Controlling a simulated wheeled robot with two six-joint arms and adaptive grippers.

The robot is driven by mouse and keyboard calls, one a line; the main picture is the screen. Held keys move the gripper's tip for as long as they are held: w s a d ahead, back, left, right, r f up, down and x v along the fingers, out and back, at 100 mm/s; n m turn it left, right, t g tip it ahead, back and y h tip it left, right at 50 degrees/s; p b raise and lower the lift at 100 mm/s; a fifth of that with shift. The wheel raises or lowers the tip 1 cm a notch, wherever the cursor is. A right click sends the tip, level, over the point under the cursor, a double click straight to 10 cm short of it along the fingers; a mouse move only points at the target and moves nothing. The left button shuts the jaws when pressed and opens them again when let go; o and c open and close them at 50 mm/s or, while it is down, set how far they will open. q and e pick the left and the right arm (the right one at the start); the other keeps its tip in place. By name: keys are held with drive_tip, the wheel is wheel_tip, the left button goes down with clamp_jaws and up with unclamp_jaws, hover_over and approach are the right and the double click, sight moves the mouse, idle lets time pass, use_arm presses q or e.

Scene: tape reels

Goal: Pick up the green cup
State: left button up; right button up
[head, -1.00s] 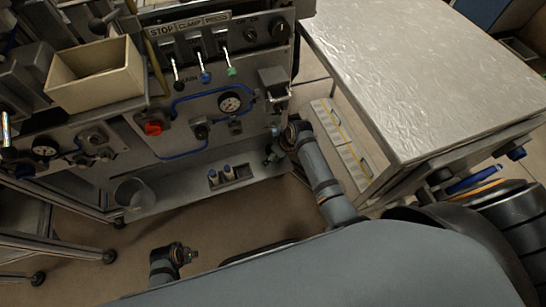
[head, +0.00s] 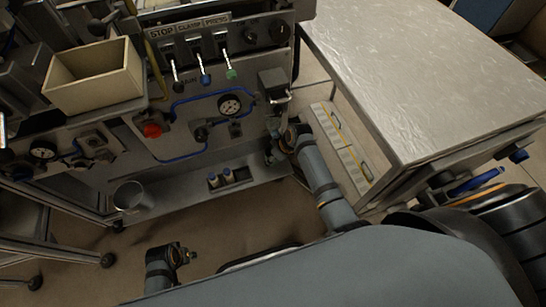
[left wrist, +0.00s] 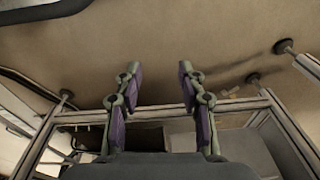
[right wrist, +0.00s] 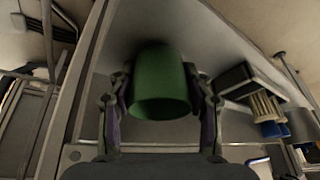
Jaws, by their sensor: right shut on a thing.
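The green cup (right wrist: 160,82) is between the fingers of my right gripper (right wrist: 162,92) in the right wrist view. The fingers touch its two sides, and it is over or on a grey metal shelf; I cannot tell whether it is lifted. In the head view my right gripper (head: 272,155) is by the lower front of the machine, and I cannot make out the cup there. My left gripper (left wrist: 160,75) is open and empty above the brown floor, with its two fingers well apart.
A grey cup (head: 132,197) stands at the left end of the machine's low shelf (head: 190,192). A small dark holder (head: 230,178) with blue-topped items is on that shelf. A metal-topped table (head: 420,70) stands at right. A cream bin (head: 95,85) sits higher up.

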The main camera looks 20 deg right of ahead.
drive_tip(key=shift+r, duration=0.2)
drive_tip(key=shift+s+r+p, duration=0.2)
drive_tip(key=shift+r+p, duration=0.3)
drive_tip(key=shift+r, duration=0.1)
drive_tip(key=s+p, duration=0.1)
drive_tip(key=s, duration=0.5)
drive_tip(key=shift+s+d+p, duration=0.1)
drive_tip(key=shift+s+p, duration=0.1)
drive_tip(key=shift+p, duration=0.2)
use_arm(q)
drive_tip(key=s+a+f+p, duration=0.1)
drive_tip(key=s+a+f, duration=0.1)
drive_tip(key=s+f, duration=0.5)
drive_tip(key=shift+a+f+p, duration=0.3)
drive_tip(key=shift+f+p, duration=0.1)
drive_tip(key=shift+f, duration=0.2)
use_arm(e)
drive_tip(key=s, duration=1.1)
drive_tip(key=shift+d, duration=0.2)
